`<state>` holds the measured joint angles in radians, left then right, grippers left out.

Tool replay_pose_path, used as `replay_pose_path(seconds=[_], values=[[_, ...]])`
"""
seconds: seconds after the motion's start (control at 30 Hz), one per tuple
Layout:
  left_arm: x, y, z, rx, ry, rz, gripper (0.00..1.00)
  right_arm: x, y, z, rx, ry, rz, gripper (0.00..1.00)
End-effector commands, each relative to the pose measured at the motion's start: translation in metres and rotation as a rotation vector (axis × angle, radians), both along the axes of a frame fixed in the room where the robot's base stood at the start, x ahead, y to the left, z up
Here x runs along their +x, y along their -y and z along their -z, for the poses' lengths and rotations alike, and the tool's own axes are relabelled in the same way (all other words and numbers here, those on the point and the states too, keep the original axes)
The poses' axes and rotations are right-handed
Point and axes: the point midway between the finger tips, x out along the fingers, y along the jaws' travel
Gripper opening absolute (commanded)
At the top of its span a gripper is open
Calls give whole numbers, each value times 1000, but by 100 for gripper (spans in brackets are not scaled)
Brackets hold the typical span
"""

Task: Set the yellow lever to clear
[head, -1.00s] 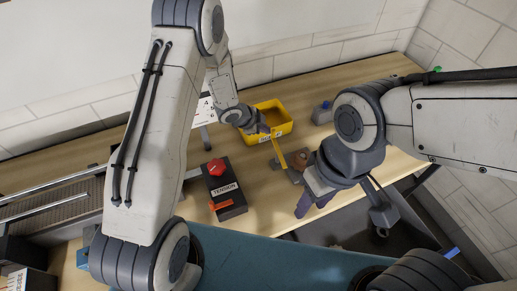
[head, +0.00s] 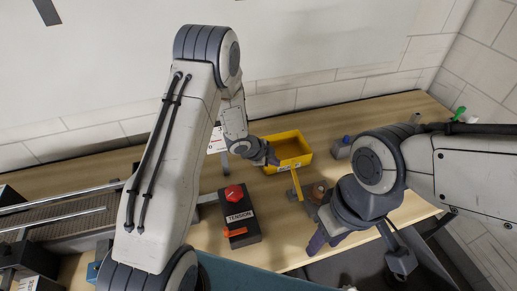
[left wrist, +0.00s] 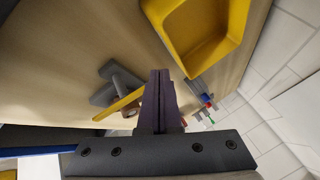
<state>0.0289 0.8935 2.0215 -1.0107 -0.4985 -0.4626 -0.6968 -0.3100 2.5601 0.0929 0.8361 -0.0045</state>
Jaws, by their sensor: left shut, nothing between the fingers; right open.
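The yellow lever (head: 297,185) is a thin bar rising from a grey base (head: 312,207) on the table. In the head view it leans up and left toward the yellow bin. My left gripper (head: 272,157) is shut and empty, close to the lever's upper end. In the left wrist view the dark fingers (left wrist: 161,80) are pressed together, and the lever (left wrist: 122,104) lies just left of them; I cannot tell if they touch. My right gripper (head: 318,241) is open, near the table's front edge below the lever base. Its fingers are partly hidden. No lever marking is readable.
A yellow bin (head: 305,158) stands just behind the lever; it also fills the top of the left wrist view (left wrist: 190,62). A black TENSION box (head: 243,237) with a red knob is to the left. A small blue-capped item (head: 342,147) stands right of the bin.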

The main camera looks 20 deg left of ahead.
Motion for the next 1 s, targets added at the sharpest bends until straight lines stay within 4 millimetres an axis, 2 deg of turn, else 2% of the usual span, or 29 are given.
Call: replay_pose_path(seconds=[0.03,0.2,0.4,0.6,1.0], values=[[2,-8,-11,-1,7,-2,0,0,0,0,0,0,0,44],[6,-29,-43,1,6,0,0,0,0,-3,0,0,0,44],[8,-49,-70,0,4,2,0,0,0,-9,0,0,-1,44],[8,-57,-80,0,1,2,0,0,0,-11,0,0,-2,44],[8,-58,-80,0,0,2,0,0,0,-11,0,0,-2,44]])
